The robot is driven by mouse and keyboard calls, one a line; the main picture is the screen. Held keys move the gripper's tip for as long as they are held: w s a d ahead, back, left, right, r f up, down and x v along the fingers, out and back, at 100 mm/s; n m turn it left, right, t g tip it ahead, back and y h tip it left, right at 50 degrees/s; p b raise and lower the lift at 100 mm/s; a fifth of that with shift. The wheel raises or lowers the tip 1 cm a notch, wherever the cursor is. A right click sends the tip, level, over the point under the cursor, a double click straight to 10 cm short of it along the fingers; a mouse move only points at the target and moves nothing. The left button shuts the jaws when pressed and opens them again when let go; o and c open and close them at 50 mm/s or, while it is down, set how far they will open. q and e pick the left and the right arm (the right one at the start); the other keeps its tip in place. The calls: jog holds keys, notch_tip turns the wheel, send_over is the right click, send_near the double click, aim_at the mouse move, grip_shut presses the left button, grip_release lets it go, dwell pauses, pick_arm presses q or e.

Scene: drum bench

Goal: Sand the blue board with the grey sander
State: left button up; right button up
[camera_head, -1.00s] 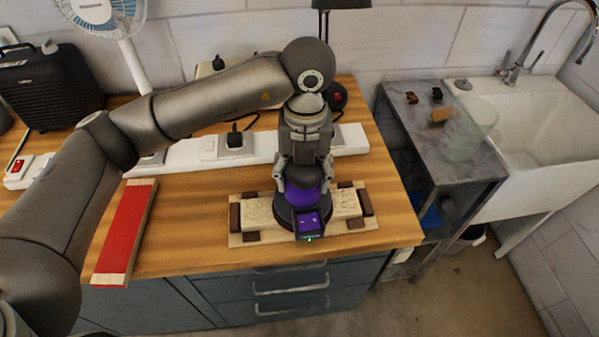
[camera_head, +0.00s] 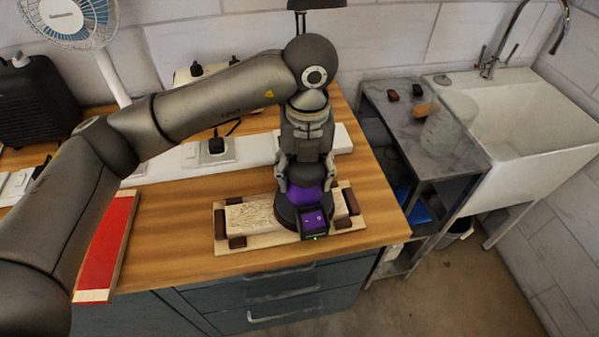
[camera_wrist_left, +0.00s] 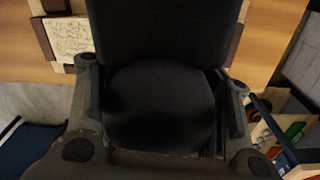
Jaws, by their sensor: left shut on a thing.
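My left gripper (camera_head: 306,168) is shut on a sander (camera_head: 306,193) with a black top and a purple body, not grey. The sander stands upright on a pale wooden board (camera_head: 252,216), right of its middle, and hides part of it. The board lies in a wooden holder (camera_head: 262,239) with dark brown blocks at its ends and sides. No blue board shows; a red board (camera_head: 103,245) lies on the bench at the left, partly behind my left arm. In the left wrist view the sander's dark top (camera_wrist_left: 160,105) fills the middle between the fingers. My right gripper is out of view.
A white power strip (camera_head: 250,150) with plugs runs along the bench behind the holder. A fan (camera_head: 70,15) and a black box (camera_head: 35,100) stand at the back left. A grey side table (camera_head: 420,130) and white sink (camera_head: 520,125) are at the right.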

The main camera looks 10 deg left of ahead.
pick_arm(q)
jog(key=shift+w+d+r, duration=0.1)
jog(key=shift+w+d, duration=0.05)
jog(key=shift+d, duration=0.2)
jog(key=shift+w+d+f+b, duration=0.1)
jog(key=shift+w+d+b, duration=0.15)
jog(key=shift+d, duration=0.45)
jog(key=shift+w+d+f+b, duration=0.1)
jog(key=shift+d+b, duration=0.25)
jog(key=shift+d, duration=0.35)
jog(key=shift+d+r, duration=0.1)
jog(key=shift+w+d+r+p, duration=0.1)
jog(key=shift+w+r+p, duration=0.1)
jog(key=shift+r+p, duration=0.45)
notch_tip(320, 180, up, 5)
jog(key=shift+s+f+p, duration=0.1)
jog(key=shift+f+p, duration=0.05)
jog(key=shift+p, duration=0.6)
